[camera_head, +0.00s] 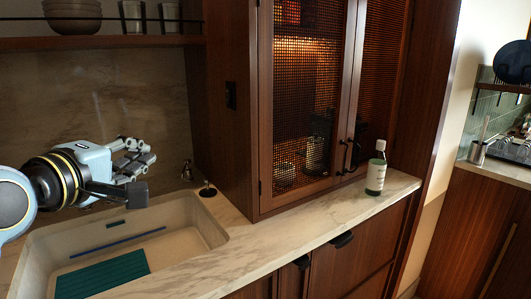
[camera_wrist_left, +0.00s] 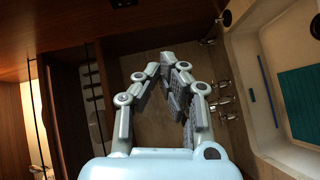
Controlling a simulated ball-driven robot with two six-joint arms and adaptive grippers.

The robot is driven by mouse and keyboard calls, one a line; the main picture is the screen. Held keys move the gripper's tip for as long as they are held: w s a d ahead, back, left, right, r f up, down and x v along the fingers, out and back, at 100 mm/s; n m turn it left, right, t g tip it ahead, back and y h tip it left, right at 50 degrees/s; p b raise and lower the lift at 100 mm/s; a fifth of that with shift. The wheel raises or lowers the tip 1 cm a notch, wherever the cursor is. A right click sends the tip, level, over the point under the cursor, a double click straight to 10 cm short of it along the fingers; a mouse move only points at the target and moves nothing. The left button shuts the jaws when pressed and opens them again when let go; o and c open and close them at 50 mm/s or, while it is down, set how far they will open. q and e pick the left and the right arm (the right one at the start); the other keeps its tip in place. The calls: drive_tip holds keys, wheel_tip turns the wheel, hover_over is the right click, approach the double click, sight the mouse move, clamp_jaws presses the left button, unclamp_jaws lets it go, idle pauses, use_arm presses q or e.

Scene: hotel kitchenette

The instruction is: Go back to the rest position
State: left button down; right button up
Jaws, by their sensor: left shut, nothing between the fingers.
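My left gripper (camera_head: 140,160) hangs in the air above the back of the sink at the left of the head view. Its fingers point right and are shut with nothing between them. The left wrist view shows the same gripper (camera_wrist_left: 170,62) with its fingertips together, the sink at its right. My right gripper is in neither view.
The sink (camera_head: 215,235) holds a green ribbed mat (camera_head: 102,277) and a blue stick (camera_head: 118,242). A bottle (camera_head: 376,170) stands upright on the marble counter (camera_head: 290,238), before a mesh-door cabinet (camera_head: 300,100). A shelf (camera_head: 110,42) with glasses and bowls hangs above.

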use_arm(q)
drive_tip(key=s+a+f+m+g+y, duration=0.1)
drive_tip(key=s+a+f+m+g, duration=0.1)
drive_tip(key=s+f+m+g, duration=0.45)
drive_tip(key=s+a+f+m+g+y, duration=0.1)
drive_tip(key=s+a+f+m+y, duration=0.15)
drive_tip(key=s+f, duration=0.75)
drive_tip(key=s+a+f+m+g, duration=0.2)
drive_tip(key=s+f+m+g, duration=0.25)
drive_tip(key=s, duration=0.85)
wheel_tip(320, 180, down, 34)
drive_tip(key=s+a+f+g+b, duration=0.1)
drive_tip(key=s+a+g+b, duration=0.15)
drive_tip(key=b, duration=0.65)
drive_tip(key=s+f+b, duration=0.7)
drive_tip(key=s+f, duration=1.1)
drive_tip(key=f, duration=0.4)
drive_tip(key=shift+s+a+f, duration=0.4)
drive_tip(key=shift+a, duration=0.05)
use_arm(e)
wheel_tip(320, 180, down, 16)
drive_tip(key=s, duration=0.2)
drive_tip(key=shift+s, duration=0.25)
use_arm(q)
drive_tip(key=shift+g, duration=0.25)
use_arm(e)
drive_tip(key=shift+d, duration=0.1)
